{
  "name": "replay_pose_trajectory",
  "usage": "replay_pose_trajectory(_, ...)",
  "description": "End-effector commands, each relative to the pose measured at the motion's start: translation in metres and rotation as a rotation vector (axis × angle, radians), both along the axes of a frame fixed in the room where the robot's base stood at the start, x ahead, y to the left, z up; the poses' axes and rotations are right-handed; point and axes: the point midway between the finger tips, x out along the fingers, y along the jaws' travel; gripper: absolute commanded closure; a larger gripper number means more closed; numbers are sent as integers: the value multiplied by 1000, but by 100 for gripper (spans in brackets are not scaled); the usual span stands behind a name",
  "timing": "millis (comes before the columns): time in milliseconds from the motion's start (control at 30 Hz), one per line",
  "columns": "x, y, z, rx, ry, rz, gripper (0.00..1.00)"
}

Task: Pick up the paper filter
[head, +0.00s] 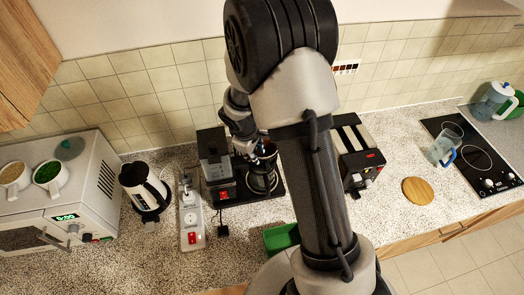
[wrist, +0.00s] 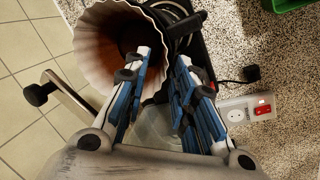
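The paper filter (wrist: 92,50) is a white, pleated cup with a brown inside, at the upper left of the wrist view. My gripper (wrist: 162,62) shows two blue-and-grey fingers with a gap between them. The left finger overlaps the filter's inside, and the right finger is beyond its right side. Part of the filter's near wall shows between them; I cannot tell whether either finger touches it. In the head view my gripper is at the coffee maker (head: 218,170), above its glass carafe (head: 262,180), and my arm hides much of that area.
A power strip (head: 190,215) and a black-and-white kettle (head: 145,190) stand left of the coffee maker. A toaster (head: 355,150) stands to its right. A green container (head: 281,237) is near the front edge. A wooden disc (head: 418,191) lies farther right.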

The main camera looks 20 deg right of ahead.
Motion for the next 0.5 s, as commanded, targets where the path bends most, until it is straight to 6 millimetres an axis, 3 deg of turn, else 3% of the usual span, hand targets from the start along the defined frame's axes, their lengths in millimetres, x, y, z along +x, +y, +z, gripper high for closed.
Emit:
replay_pose_trajectory(300,0,0,0,0,0,0,99)
replay_pose_trajectory(500,0,0,0,0,0,0,100)
